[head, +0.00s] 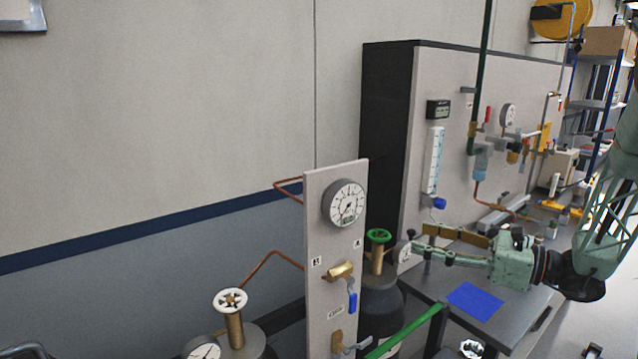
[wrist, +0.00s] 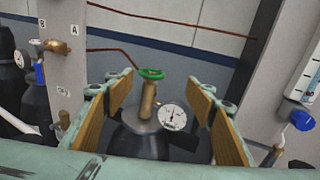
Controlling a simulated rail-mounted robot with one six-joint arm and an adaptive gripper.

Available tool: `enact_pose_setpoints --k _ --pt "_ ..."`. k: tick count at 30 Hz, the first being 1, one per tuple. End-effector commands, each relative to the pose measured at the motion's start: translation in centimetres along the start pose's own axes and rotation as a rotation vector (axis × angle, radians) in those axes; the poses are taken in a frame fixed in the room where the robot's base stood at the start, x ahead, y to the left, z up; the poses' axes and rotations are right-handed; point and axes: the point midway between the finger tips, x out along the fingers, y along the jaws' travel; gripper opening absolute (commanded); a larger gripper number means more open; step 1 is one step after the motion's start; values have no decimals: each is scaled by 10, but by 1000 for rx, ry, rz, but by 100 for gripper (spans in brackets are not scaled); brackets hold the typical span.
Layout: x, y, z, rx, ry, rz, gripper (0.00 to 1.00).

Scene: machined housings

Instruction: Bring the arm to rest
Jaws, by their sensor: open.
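My gripper (head: 420,241) is in the head view at the right of centre, reaching left past the grey bench. Its two fingers with tan pads are spread apart with nothing between the pads. In the wrist view my gripper (wrist: 163,92) frames a dark gas cylinder (wrist: 138,143) with a brass valve, a green handwheel (wrist: 151,73) and a round gauge (wrist: 172,117). In the head view the handwheel (head: 378,236) stands just left of the fingertips and the gauge (head: 404,252) is close beside them. I cannot tell whether a finger touches the gauge.
A narrow upright panel (head: 321,240) with a gauge and blue-handled valve stands left of the cylinder. A second cylinder with a white handwheel (head: 230,300) is further left. A blue mat (head: 475,301) lies on the bench below my gripper. A panel of pipes (head: 455,110) rises behind.

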Motion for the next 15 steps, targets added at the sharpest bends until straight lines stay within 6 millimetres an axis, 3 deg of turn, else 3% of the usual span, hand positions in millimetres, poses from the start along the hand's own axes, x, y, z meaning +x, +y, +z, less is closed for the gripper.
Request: enact_pose_setpoints --k 5,15 --pt "9 24 13 -40 29 56 50" --pt "28 95 41 -162 117 213 50"
